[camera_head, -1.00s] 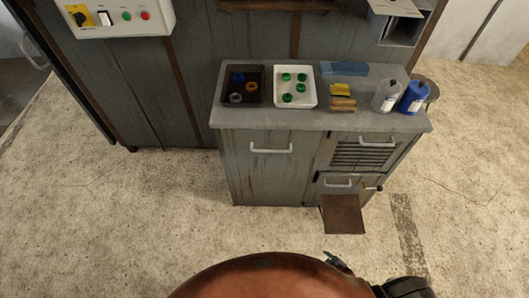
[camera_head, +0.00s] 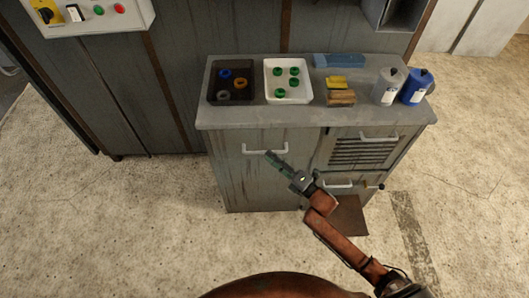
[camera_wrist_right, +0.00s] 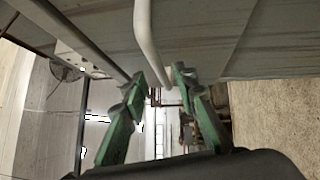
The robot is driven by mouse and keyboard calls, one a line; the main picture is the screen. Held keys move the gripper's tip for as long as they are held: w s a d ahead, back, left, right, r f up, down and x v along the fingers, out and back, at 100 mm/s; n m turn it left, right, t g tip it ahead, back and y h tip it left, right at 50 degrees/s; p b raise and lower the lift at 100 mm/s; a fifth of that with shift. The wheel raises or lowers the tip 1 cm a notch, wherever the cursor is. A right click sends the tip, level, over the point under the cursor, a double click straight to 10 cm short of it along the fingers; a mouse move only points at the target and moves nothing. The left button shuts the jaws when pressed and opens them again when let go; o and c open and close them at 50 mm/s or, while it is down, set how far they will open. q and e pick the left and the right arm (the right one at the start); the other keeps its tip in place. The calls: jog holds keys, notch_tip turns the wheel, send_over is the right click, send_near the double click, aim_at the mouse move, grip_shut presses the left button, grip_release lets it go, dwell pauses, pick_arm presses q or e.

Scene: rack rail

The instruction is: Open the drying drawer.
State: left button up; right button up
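A grey worn cabinet has a plain front (camera_head: 245,180) with a pale bar handle (camera_head: 280,151) on its left side. On its right side are a louvred front (camera_head: 362,152) with a bar handle (camera_head: 380,137) and a smaller lower front with a handle (camera_head: 338,185). I cannot tell by any label which is the drying drawer. My right gripper (camera_head: 269,156) is at the left front's handle. In the right wrist view the white handle (camera_wrist_right: 146,30) runs between its two green fingers (camera_wrist_right: 160,80), which stand apart with gaps. All fronts look closed. My left gripper is out of view.
On the cabinet top stand a dark tray (camera_head: 212,94) and a white tray (camera_head: 288,98) with rings, a yellow block (camera_head: 337,83), wooden pieces (camera_head: 341,98) and two bottles (camera_head: 388,88) (camera_head: 416,90). A brown panel (camera_head: 350,215) lies low before the right side. Open floor lies left.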

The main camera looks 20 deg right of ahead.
aim_at(265, 151)
jog(key=shift+x, duration=2)
jog(key=shift+f, duration=0.1)
grip_shut()
